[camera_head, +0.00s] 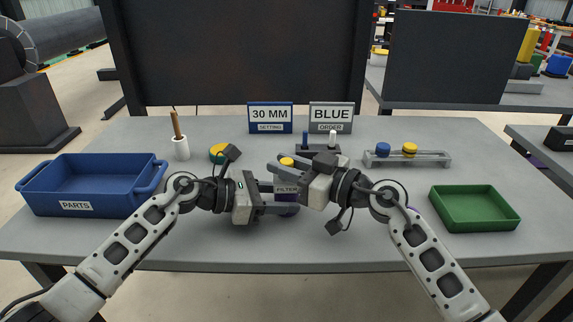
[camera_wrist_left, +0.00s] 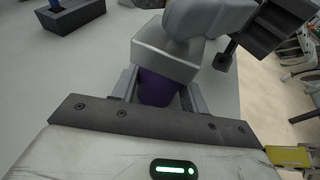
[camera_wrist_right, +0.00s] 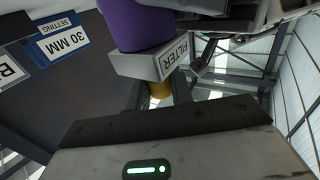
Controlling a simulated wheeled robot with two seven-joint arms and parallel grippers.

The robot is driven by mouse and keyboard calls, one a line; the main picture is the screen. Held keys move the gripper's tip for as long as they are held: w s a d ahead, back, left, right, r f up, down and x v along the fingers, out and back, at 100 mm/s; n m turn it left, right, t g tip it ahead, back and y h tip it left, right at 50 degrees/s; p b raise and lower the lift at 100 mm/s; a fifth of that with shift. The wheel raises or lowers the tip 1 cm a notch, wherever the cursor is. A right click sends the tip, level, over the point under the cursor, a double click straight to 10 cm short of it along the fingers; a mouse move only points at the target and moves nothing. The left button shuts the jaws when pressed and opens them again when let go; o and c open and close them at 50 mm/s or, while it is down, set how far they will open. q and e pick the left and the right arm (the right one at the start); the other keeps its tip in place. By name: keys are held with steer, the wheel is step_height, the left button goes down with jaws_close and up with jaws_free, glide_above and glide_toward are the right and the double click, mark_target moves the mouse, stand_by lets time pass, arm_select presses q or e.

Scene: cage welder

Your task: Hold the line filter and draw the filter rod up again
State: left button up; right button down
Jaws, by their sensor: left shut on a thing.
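The line filter stands on the table with a purple body (camera_wrist_right: 137,22) and a grey block marked FILTER (camera_head: 286,188). A yellow knob (camera_head: 287,162) tops it, and the knob also shows in the right wrist view (camera_wrist_right: 159,91). My left gripper (camera_head: 284,197) is shut on the purple body, which sits between its fingers in the left wrist view (camera_wrist_left: 157,88). My right gripper (camera_head: 284,166) is at the knob, above the grey block, its fingers apart on either side of the knob. The rod below the knob is mostly hidden.
A blue parts bin (camera_head: 95,184) stands at left and a green tray (camera_head: 474,209) at right. Behind are a white holder with a brown stick (camera_head: 181,148), a 30 MM sign (camera_head: 270,117), a BLUE sign (camera_head: 331,117) and a grey rack with blue and yellow pieces (camera_head: 407,158).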

mark_target(289, 162)
steer(key=shift+r, duration=2.3)
steer(key=c, duration=1.3)
jaws_free()
steer(key=shift+o, duration=0.2)
steer(key=shift+f, duration=0.1)
steer(key=shift+s+d, duration=0.15)
steer(key=shift+d, duration=0.1)
steer(key=v, duration=1.1)
steer(key=shift+s+d, duration=0.15)
steer(key=shift+d, duration=0.05)
